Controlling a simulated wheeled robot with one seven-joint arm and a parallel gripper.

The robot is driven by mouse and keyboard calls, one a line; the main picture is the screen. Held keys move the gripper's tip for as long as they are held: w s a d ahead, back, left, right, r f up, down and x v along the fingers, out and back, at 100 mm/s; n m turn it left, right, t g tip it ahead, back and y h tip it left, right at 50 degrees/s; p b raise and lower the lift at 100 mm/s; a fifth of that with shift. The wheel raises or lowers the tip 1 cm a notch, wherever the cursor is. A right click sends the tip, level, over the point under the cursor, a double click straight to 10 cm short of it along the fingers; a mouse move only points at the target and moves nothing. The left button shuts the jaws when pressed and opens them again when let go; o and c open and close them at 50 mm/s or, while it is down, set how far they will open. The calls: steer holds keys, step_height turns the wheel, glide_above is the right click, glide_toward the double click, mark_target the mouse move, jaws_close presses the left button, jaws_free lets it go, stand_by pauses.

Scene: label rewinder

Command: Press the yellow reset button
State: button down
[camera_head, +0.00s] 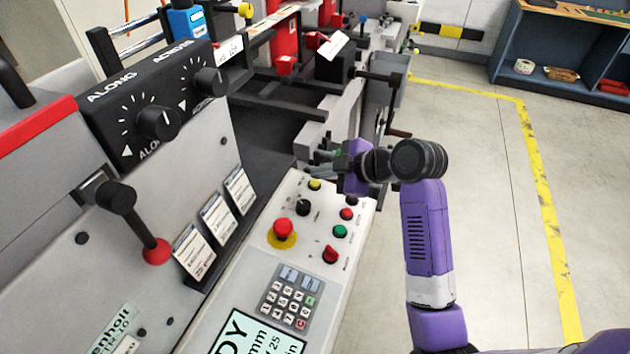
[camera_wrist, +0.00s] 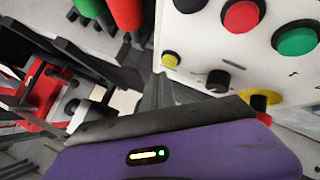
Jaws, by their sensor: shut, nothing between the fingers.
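The small round yellow button (camera_head: 314,184) sits at the upper end of the white control panel (camera_head: 205,322). It also shows in the wrist view (camera_wrist: 171,60), close to the panel's edge. My gripper (camera_head: 318,161) is shut and empty, with its fingers pointing left in the head view, just above the yellow button in the picture. In the wrist view, the grey fingertips (camera_wrist: 157,82) end just below and left of the button. A gap seems to remain between them and the button, but I cannot tell its depth.
Near the yellow button are a black knob (camera_head: 303,207), a red button (camera_head: 346,213) and a green button (camera_head: 340,231). A red mushroom button (camera_head: 282,229) on a yellow base and a red selector (camera_head: 330,254) lie lower. Open floor (camera_head: 480,160) is on the right.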

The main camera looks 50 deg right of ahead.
steer(key=r+p, duration=0.4)
steer(key=r, duration=0.1)
steer(key=shift+s+d, duration=0.1)
steer(key=shift+s, duration=0.25)
stand_by(0.7)
steer(key=w+d+r+m+t+h, duration=0.1)
steer(key=d+r+m+t+h, duration=0.25)
steer(key=d+r+m, duration=0.2)
steer(key=s+a+f+m+y, duration=0.1)
steer(key=s+a+f, duration=0.3)
steer(key=s+a, duration=1)
steer(key=s+a+f+m+y, duration=0.1)
steer(key=s+a+f, duration=0.3)
steer(key=s+a, duration=1)
steer(key=s+m, duration=0.1)
steer(key=s, duration=0.2)
steer(key=shift+s+y+b, duration=0.15)
steer(key=shift+y+b, duration=0.2)
